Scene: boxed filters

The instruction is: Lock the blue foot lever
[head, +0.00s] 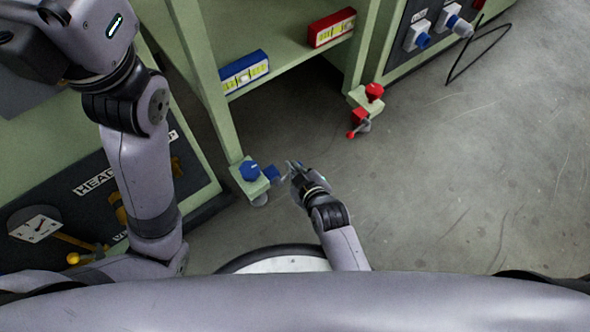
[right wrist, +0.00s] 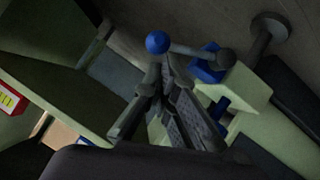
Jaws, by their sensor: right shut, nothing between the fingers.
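The blue foot lever (head: 271,174) sits low on the front leg of the green bench, beside a blue cap (head: 249,170). In the right wrist view its blue ball knob (right wrist: 158,42) is on a grey rod that runs to a blue bracket (right wrist: 208,66) on the green foot. My right gripper (head: 291,168) is just right of the lever in the head view. It is shut and empty, its fingertips (right wrist: 165,72) close below the knob; whether they touch it I cannot tell. No left fingers show; only my left arm stands at the left.
A similar red foot lever (head: 358,121) is on the other bench leg. A blue box (head: 245,74) and a red box (head: 331,28) lie on the shelf. A black cable (head: 475,55) lies on the floor at upper right. The floor on the right is clear.

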